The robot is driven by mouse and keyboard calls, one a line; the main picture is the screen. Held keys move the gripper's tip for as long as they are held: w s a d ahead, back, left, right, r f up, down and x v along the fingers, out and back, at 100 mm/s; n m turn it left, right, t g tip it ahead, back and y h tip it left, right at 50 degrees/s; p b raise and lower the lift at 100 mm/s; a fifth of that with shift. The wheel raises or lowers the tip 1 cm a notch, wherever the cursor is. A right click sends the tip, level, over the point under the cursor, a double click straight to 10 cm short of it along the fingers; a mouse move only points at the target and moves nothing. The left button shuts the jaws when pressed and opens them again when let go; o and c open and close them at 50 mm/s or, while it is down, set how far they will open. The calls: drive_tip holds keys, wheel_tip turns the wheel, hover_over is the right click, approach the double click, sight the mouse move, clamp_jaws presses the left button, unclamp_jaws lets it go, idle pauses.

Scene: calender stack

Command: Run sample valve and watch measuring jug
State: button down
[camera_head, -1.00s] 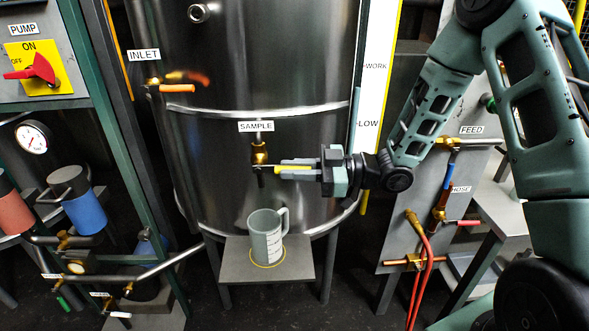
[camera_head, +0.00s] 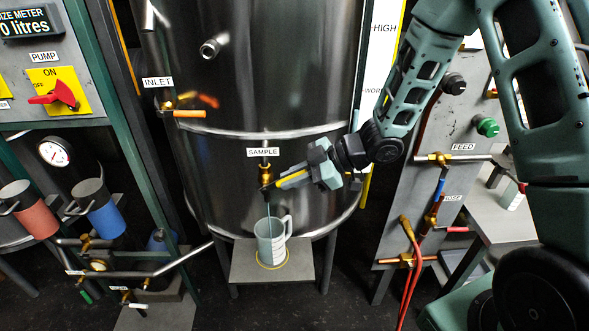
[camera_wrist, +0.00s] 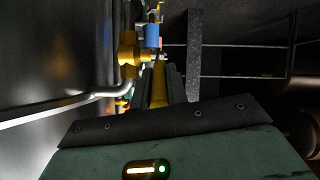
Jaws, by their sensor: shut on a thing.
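The brass sample valve (camera_head: 265,172) sits on the front of the steel tank under the SAMPLE label. Its yellow lever (camera_head: 292,180) slants down to the left, between the fingers of my gripper (camera_head: 292,181), which is shut on it. The wrist view also shows the yellow lever (camera_wrist: 159,93) between the dark fingers (camera_wrist: 162,88). A thin stream (camera_head: 268,213) falls from the valve spout into the measuring jug (camera_head: 271,243). The grey jug stands upright on a small stand with its handle to the right; I cannot tell the liquid level against its marks.
The jug's stand (camera_head: 243,268) has a yellow ring around the jug's foot. The inlet valve (camera_head: 188,114) with an orange lever is up left on the tank (camera_head: 300,75). A feed and hose panel (camera_head: 400,228) with red hoses stands right.

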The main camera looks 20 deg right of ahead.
drive_tip(key=shift+r, duration=0.15)
idle(0.3)
drive_tip(key=c, duration=1.4)
unclamp_jaws()
drive_tip(key=v, duration=1.7)
drive_tip(key=shift+s+r, duration=0.1)
drive_tip(key=shift+r, duration=0.25)
